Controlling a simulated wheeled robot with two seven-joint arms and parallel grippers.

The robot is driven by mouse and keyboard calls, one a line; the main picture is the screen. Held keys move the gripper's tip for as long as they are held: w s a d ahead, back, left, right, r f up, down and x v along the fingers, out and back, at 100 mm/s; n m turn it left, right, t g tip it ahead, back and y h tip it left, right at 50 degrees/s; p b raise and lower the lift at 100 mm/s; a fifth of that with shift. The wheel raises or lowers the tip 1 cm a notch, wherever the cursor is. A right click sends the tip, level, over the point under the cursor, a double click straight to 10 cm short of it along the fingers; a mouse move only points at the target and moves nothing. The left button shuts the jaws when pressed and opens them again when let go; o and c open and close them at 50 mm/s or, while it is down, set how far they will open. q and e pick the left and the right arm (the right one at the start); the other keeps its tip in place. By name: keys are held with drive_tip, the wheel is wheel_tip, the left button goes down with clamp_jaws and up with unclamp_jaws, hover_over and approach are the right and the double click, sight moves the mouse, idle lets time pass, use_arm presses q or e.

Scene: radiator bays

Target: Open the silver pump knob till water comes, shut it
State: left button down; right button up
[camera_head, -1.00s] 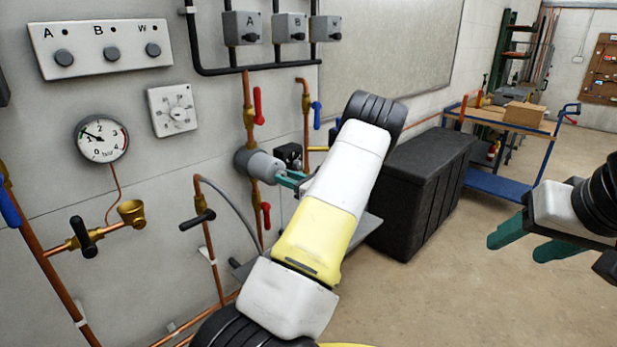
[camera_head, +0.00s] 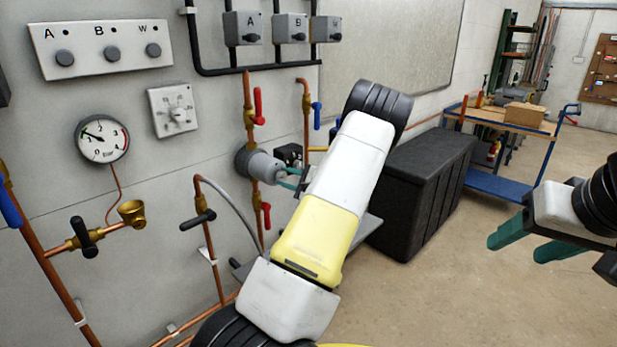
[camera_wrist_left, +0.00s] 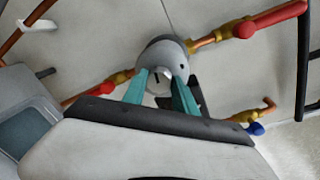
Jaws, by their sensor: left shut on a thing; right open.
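The grey pump (camera_head: 263,166) sits on the copper pipe between two red-handled valves. In the left wrist view the pump (camera_wrist_left: 166,50) fills the upper middle, with its silver knob (camera_wrist_left: 160,82) facing me. The teal fingers of my left gripper (camera_wrist_left: 160,92) are shut on the knob, one on each side. In the head view my left gripper (camera_head: 291,179) is at the pump's front, partly hidden by my forearm, and the knob is hard to make out. My right gripper (camera_head: 532,241) is open and empty at the right, away from the wall. I see no water.
Red valve handles (camera_head: 259,106) and (camera_head: 266,215) flank the pump, and a blue handle (camera_head: 317,116) is to its right.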

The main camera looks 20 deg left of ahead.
use_arm(q)
drive_tip(key=shift+f+n, duration=0.1)
drive_tip(key=shift+n, duration=0.9)
drive_tip(key=shift+s, duration=0.1)
drive_tip(key=c, duration=1)
unclamp_jaws()
drive_tip(key=shift+d, duration=0.1)
drive_tip(key=f+v, duration=0.1)
drive_tip(key=v, duration=0.6)
drive_tip(key=shift+s+d+r, duration=0.2)
drive_tip(key=shift+d+r, duration=0.05)
drive_tip(key=shift+r, duration=0.3)
